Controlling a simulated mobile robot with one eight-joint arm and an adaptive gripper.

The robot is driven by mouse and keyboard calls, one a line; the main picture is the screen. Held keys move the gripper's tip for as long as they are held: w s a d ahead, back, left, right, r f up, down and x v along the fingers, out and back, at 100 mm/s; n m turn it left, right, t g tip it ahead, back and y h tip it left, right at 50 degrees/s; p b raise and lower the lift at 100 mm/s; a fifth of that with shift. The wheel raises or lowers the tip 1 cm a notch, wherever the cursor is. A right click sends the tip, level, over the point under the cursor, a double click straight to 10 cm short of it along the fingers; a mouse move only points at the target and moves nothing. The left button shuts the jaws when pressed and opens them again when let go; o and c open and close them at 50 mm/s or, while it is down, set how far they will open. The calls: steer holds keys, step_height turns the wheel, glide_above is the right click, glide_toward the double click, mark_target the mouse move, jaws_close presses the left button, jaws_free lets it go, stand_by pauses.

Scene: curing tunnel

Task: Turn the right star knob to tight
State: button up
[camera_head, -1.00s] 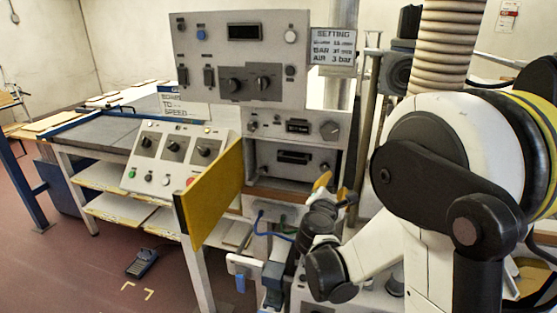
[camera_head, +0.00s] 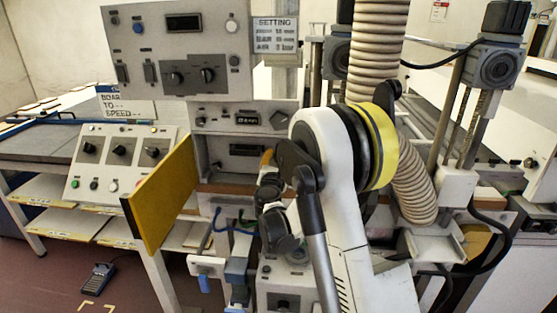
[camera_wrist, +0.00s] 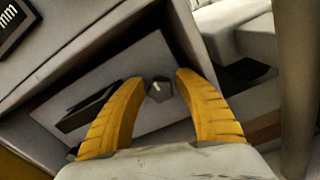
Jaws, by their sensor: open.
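The right star knob (camera_wrist: 159,91) is a small dark knob with a pale mark on its face, in the wrist view. It sits on a grey panel (camera_wrist: 125,75), to the right of a dark slot-like handle (camera_wrist: 88,108). My gripper (camera_wrist: 161,80) is open, with its two yellow fingers on either side of the knob in that view. I cannot tell whether either finger touches it. In the head view my gripper (camera_head: 267,158) is in front of the right end of the lower recessed panel (camera_head: 222,150) and hides the knob there.
An open yellow door (camera_head: 165,195) stands to the left of the recess. A box with a display (camera_head: 247,118) and a larger knob (camera_head: 279,119) is just above. A sloped control panel (camera_head: 120,165) is at left. A ribbed hose (camera_head: 378,45) hangs at right.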

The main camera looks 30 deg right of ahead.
steer(key=shift+w+d, duration=0.15)
steer(key=shift+c, duration=0.4)
jaws_close()
